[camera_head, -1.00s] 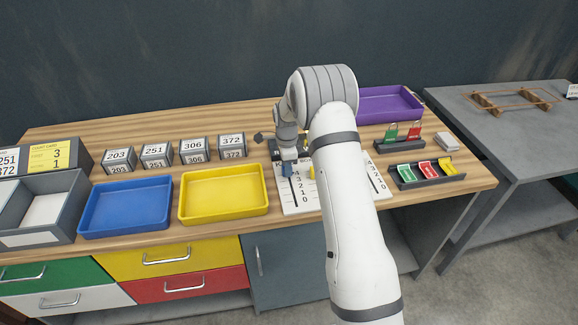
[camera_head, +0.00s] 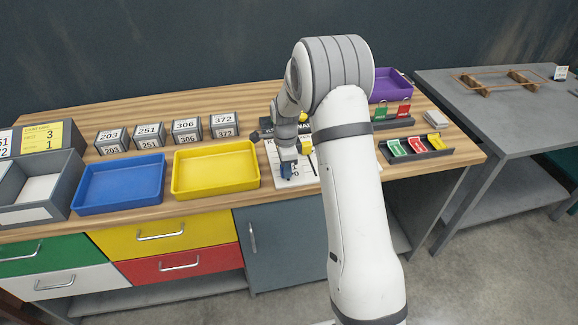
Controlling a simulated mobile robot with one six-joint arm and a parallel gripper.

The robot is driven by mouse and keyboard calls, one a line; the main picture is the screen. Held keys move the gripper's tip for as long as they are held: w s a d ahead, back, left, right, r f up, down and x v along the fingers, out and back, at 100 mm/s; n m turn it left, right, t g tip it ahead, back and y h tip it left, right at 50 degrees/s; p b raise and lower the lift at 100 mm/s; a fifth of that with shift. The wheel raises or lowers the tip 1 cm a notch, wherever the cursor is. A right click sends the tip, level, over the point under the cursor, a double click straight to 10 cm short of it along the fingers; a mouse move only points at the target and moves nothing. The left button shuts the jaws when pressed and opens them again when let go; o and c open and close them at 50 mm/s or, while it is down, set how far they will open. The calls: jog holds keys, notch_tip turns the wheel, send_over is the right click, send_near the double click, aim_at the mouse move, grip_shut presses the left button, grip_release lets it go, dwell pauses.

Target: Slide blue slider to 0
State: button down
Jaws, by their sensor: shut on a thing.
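The slider board (camera_head: 304,178) is a white panel with printed numbers, lying on the wooden bench and partly hidden by my arm. The blue slider (camera_head: 287,171) sits low on its track, near the bottom "0" mark; its exact reading is hard to tell. My gripper (camera_head: 287,164) points down at the board and is shut on the blue slider, hiding part of it. A yellow slider (camera_head: 308,146) shows higher up on the board, just right of the gripper and apart from it.
A yellow tray (camera_head: 216,189) and a blue tray (camera_head: 119,207) stand left of the board. Numbered blocks (camera_head: 187,131) stand behind them. A dark holder with coloured cards (camera_head: 417,154) and a purple tray (camera_head: 392,99) are at the right. The bench's front edge is close below the board.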

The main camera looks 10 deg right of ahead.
jog(key=c, duration=1.4)
grip_release()
jog(key=shift+s+a, duration=0.1)
jog(key=shift+s, duration=0.25)
jog(key=shift+o, duration=1.2)
jog(key=shift+w, duration=0.15)
notch_tip(320, 180, up, 7)
jog(key=shift+r+b, duration=0.2)
jog(key=shift+b, duration=0.4)
jog(key=shift+r, duration=0.2)
